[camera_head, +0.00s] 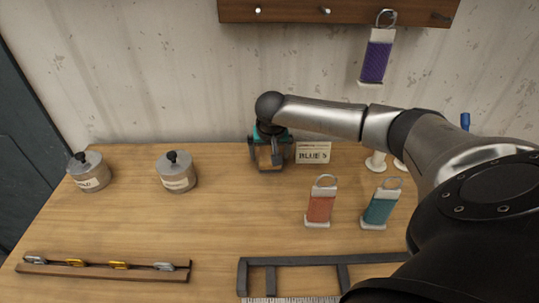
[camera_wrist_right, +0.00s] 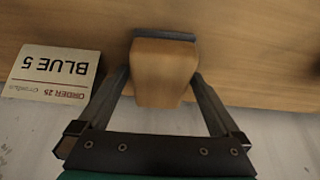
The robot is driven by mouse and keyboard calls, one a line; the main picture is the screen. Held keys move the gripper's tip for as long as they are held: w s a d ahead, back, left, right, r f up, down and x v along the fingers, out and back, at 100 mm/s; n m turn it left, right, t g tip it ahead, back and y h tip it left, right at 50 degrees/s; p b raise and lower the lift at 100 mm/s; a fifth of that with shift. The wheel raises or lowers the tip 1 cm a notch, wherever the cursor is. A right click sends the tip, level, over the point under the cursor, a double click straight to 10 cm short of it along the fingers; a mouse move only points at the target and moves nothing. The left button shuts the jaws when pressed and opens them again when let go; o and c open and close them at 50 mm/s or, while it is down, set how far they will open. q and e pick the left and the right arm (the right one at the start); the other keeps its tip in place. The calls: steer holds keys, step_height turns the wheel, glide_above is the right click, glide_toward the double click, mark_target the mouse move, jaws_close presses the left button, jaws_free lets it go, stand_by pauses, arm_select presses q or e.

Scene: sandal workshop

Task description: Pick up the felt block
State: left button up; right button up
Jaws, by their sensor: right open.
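The felt block (camera_wrist_right: 165,75) is a tan wooden block with a dark grey strip, likely its felt, along one edge. In the right wrist view it sits between the two fingers of my right gripper (camera_wrist_right: 160,78), which is open, with one finger on each side. I cannot tell whether either finger touches it. In the head view my right gripper (camera_head: 268,165) points down at the back of the table, and the block (camera_head: 264,157) shows partly between its fingers. My left gripper is not in view.
A "BLUE 5" card (camera_head: 313,152) stands just right of the gripper. Lidded tins (camera_head: 177,172) stand left. Orange (camera_head: 320,205) and teal (camera_head: 380,207) tagged pieces stand front right. A dark frame (camera_head: 256,262) and a wooden strip with clips (camera_head: 105,272) lie in front.

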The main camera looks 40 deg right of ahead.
mark_target(270, 151)
steer(key=c, duration=1.3)
steer(key=shift+d+r+b, duration=0.1)
steer(key=shift+r+b, duration=0.1)
steer(key=shift+b, duration=0.35)
step_height(270, 151, up, 10)
steer(key=shift+r+p, duration=0.1)
steer(key=shift+p, duration=1)
